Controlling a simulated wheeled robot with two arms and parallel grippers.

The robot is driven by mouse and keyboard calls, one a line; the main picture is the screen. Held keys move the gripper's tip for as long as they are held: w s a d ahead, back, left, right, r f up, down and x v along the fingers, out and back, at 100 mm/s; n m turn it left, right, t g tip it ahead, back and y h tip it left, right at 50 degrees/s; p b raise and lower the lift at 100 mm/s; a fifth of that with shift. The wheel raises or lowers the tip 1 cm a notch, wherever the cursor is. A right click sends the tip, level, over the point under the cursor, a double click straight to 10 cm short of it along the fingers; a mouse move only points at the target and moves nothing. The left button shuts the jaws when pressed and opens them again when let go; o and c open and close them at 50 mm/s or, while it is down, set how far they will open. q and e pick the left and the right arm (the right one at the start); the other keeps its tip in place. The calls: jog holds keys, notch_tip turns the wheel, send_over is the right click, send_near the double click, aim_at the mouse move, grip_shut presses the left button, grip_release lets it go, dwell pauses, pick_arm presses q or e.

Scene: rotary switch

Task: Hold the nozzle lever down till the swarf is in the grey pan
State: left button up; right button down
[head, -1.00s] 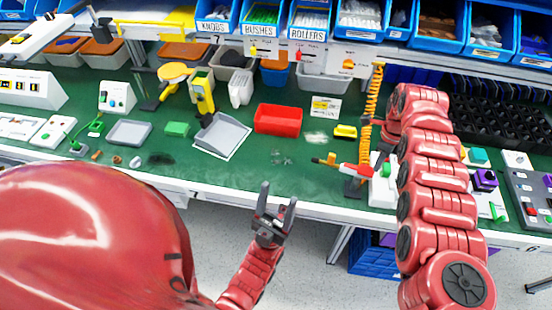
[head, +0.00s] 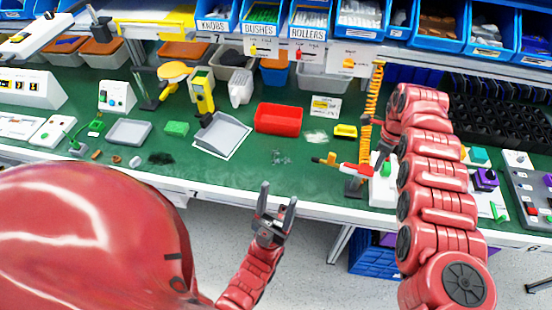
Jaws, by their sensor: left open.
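The grey pan (head: 222,134) sits on a white sheet on the green bench, its open side toward the front. Small grey bits, which look like the swarf (head: 281,157), lie loose on the bench to the right of the pan and in front of the red tray. My left gripper (head: 278,214) is open and empty at the bench's front edge.
A red tray (head: 279,119) stands behind the swarf, and a yellow block (head: 345,131) is to its right. A green block (head: 177,128) and a grey tray (head: 129,132) stand left of the pan. A dark patch (head: 160,159) marks the bench. The front strip is mostly clear.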

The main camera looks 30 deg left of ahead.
jog(key=shift+f+b, duration=1.4)
jog(key=shift+f, duration=0.05)
jog(key=shift+s+f+b, duration=0.15)
jog(key=shift+f+b, duration=0.15)
jog(key=shift+f, duration=0.05)
jog(key=shift+a+r+p, duration=0.15)
jog(key=shift+r+p, duration=0.75)
jog(key=shift+a+r+p, duration=0.1)
jog(key=shift+r+p, duration=0.6)
jog(key=shift+r, duration=0.15)
jog(key=r+p, duration=0.2)
jog(key=shift+d+r, duration=0.2)
jog(key=shift+r, duration=0.15)
jog(key=shift+r+p, duration=0.95)
jog(key=shift+r, duration=0.05)
